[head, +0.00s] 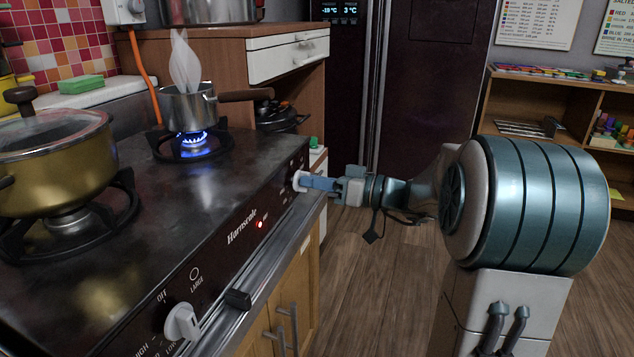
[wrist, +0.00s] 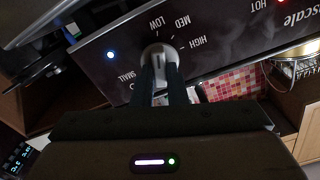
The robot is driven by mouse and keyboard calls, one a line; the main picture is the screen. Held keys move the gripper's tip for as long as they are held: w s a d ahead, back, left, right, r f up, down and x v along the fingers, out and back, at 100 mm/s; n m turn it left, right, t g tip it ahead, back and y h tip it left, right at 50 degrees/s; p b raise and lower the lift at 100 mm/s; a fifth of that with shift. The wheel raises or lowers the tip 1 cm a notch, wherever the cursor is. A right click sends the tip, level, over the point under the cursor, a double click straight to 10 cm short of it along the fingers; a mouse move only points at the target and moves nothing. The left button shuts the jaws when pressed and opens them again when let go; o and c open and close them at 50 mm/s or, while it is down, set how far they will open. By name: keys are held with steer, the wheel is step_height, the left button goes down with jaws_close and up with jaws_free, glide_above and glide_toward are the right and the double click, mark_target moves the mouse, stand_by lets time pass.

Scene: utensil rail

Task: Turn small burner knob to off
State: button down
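The small burner knob (wrist: 158,52) is a pale round knob on the dark front panel, seen close in the wrist view. The labels LOW, MED, HIGH and SMALL show around it. OFF is not visible there. My gripper (head: 309,181) is at this knob at the far end of the panel in the head view. In the wrist view its two dark fingers (wrist: 161,78) lie either side of the knob's middle, close together. Whether they press on it is unclear. The small burner (head: 195,150) has a blue flame under a steaming saucepan (head: 188,105).
The large burner's knob (head: 182,322) is at the near end of the panel. A gold lidded pot (head: 55,165) stands on the large burner. A rail (head: 262,275) runs along the stove front. The wood floor (head: 350,290) in front is clear.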

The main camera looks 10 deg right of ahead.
steer(key=shift+m, duration=0.4)
steer(key=shift+s+f+m+p, duration=0.1)
steer(key=shift+f+m+p, duration=0.05)
steer(key=shift+m+p, duration=4.4)
steer(key=shift+w+f+m+p, duration=0.1)
steer(key=shift+m+p, duration=3.2)
steer(key=shift+m, duration=2.5)
steer(key=shift+s+f+m+p, duration=0.1)
steer(key=shift+f+m+p, duration=0.05)
steer(key=shift+m+p, duration=4.4)
steer(key=shift+a+f+m+b, duration=0.1)
steer(key=shift+m+b, duration=0.45)
steer(key=shift+m, duration=0.25)
